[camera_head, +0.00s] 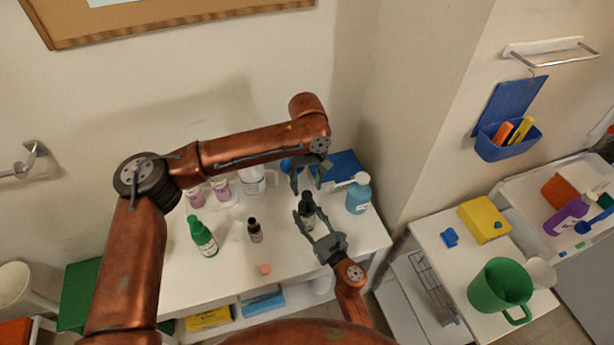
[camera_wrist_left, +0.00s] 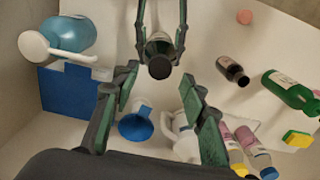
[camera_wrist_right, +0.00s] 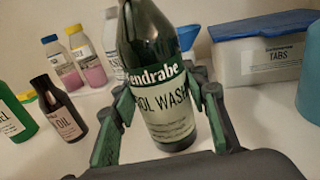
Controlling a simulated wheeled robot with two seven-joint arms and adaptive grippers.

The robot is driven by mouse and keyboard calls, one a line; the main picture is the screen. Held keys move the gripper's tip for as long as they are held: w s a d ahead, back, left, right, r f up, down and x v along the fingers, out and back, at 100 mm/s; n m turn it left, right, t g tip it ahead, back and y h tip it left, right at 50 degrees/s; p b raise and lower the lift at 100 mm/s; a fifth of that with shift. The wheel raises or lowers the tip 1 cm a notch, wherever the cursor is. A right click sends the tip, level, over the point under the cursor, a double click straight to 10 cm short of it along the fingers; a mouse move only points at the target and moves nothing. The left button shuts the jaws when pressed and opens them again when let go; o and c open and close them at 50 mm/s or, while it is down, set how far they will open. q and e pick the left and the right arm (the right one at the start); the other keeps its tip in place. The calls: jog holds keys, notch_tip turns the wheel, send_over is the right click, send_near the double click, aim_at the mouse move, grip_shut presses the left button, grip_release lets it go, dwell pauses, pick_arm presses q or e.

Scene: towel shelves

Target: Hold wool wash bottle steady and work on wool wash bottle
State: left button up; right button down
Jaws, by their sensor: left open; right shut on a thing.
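The wool wash bottle (camera_head: 308,207) is dark, with a pale label reading "OL WASH" in the right wrist view (camera_wrist_right: 165,95). It stands upright on the white table. My right gripper (camera_head: 312,222) is shut on its body, with a finger on each side. My left gripper (camera_head: 308,182) is open and empty, pointing down above the bottle. In the left wrist view the black top of the bottle (camera_wrist_left: 159,66) lies between and just beyond my left fingertips, apart from them. The top of the bottle is cut off in the right wrist view.
A teal pump bottle (camera_head: 358,195) stands close on the right. A blue-lidded tabs box (camera_wrist_right: 262,50) and a blue funnel-like piece (camera_wrist_left: 136,126) are behind. A small dark oil bottle (camera_head: 255,231), a green bottle (camera_head: 203,239) and pink bottles (camera_head: 222,189) stand left. The front table is mostly clear.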

aim_at(307, 194)
pick_arm(q)
jog(key=shift+f, duration=1.85)
grip_shut()
